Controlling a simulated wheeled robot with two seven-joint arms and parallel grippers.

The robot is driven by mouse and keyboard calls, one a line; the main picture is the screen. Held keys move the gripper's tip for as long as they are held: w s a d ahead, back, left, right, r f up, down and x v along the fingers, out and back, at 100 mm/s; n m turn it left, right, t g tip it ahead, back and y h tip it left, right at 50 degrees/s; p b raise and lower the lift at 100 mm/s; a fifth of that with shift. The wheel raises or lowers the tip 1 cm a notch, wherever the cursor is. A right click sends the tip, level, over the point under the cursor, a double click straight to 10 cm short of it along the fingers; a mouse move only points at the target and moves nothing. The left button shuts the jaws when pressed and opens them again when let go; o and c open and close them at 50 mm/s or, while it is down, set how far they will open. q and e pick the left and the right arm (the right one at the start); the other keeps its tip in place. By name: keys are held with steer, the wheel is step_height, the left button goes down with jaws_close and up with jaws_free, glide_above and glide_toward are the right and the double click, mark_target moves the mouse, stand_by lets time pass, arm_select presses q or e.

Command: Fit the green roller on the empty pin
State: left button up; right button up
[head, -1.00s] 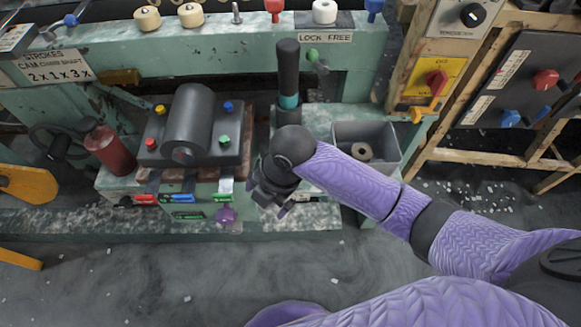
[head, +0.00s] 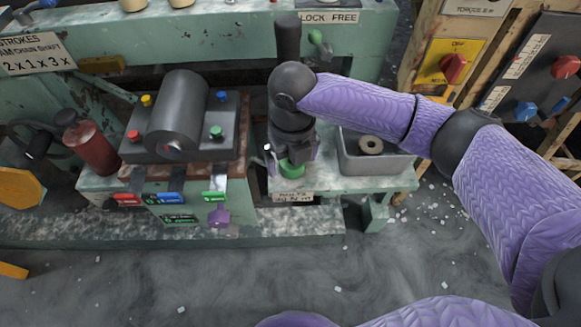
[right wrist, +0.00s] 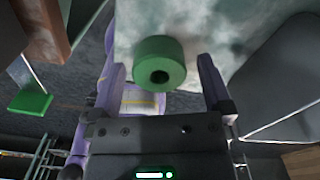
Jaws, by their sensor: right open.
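The green roller (head: 291,170) stands on the pale green bench ledge, below my right gripper (head: 291,155). In the right wrist view the roller (right wrist: 160,58) is a short green cylinder with a dark hole in its end. It lies between and just beyond the fingertips of my open right gripper, with gaps on both sides. No bare pin shows clearly now; the rail top is cut off at the upper edge of the head view. My left gripper is not in view.
A grey bin (head: 378,158) with a ring-shaped part (head: 370,145) stands right of the gripper. A black block with a big dark cylinder (head: 177,112) and coloured knobs stands to the left. A dark upright handle (head: 287,38) rises behind my arm. A control panel (head: 536,78) is at right.

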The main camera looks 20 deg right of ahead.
steer(key=shift+f, duration=0.3)
steer(key=shift+c, duration=0.5)
steer(key=c, duration=1.2)
